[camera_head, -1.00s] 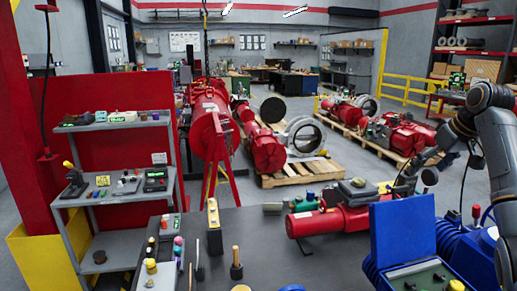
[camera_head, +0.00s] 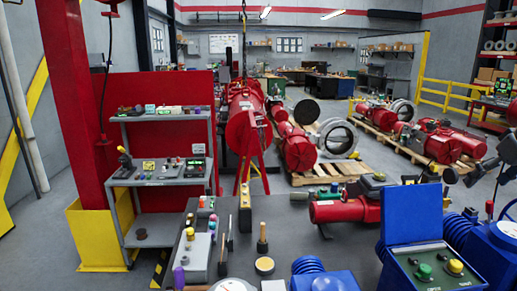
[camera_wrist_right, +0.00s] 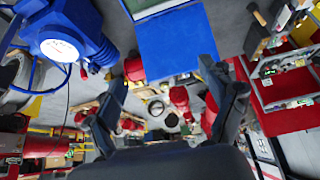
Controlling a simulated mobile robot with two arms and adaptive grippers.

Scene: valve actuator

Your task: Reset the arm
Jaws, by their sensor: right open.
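My right gripper (camera_head: 456,177) is at the right edge of the head view, above and behind the open lid of the blue control box (camera_head: 410,215). In the right wrist view its two dark fingers (camera_wrist_right: 165,85) are spread apart with nothing between them. The blue lid also shows ahead of the fingers in that view (camera_wrist_right: 180,45). The box panel carries a green knob (camera_head: 424,271) and a yellow knob (camera_head: 455,267). A red actuator cylinder (camera_head: 340,210) lies on the bench to the left of the gripper. My left gripper is out of view.
The grey bench (camera_head: 300,245) holds a yellow device (camera_head: 245,210), a wooden-handled tool (camera_head: 262,235) and blue actuator parts (camera_head: 322,280). A grey shelf (camera_head: 160,182) stands at left. Pallets (camera_head: 330,172) with red valves lie behind. The bench middle has some bare room.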

